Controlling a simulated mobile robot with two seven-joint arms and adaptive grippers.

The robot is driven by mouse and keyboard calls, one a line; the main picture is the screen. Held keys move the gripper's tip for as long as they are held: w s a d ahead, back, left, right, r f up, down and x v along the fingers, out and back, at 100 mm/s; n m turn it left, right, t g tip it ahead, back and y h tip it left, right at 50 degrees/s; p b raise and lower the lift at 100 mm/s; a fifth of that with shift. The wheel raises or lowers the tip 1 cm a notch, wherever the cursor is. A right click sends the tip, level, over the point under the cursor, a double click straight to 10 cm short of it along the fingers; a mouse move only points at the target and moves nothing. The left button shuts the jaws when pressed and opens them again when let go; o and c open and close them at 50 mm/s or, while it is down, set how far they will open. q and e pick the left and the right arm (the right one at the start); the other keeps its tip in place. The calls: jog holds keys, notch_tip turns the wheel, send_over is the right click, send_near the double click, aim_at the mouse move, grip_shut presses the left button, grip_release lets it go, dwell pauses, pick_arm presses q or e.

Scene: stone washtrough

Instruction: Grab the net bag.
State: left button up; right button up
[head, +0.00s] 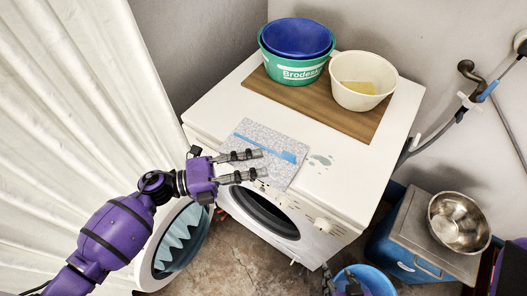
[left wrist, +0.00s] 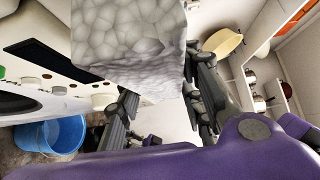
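A grey-white block with a cell-like pattern (head: 262,134) sits at the front of the washing machine's top, with a blue strip (head: 260,147) on it. It may be the net bag; I cannot tell for sure. My left gripper (head: 264,163) is over its front part, its two fingers apart with the pattern showing between them. In the left wrist view the block (left wrist: 130,40) fills the top middle, close to the fingers, and hides part of one; contact cannot be told. My right gripper (head: 339,276) shows at the bottom edge, fingers apart, by a blue bucket.
The white washing machine (head: 225,107) has its round door (head: 160,260) open at the left. A wooden board (head: 310,98) on top carries a green tub (head: 291,72), a blue basin (head: 297,37) and a cream bucket (head: 361,98). The blue bucket (head: 376,280) stands in front. A metal bowl (head: 458,222) is right.

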pick_arm(q)
jog(key=shift+c, duration=1.4)
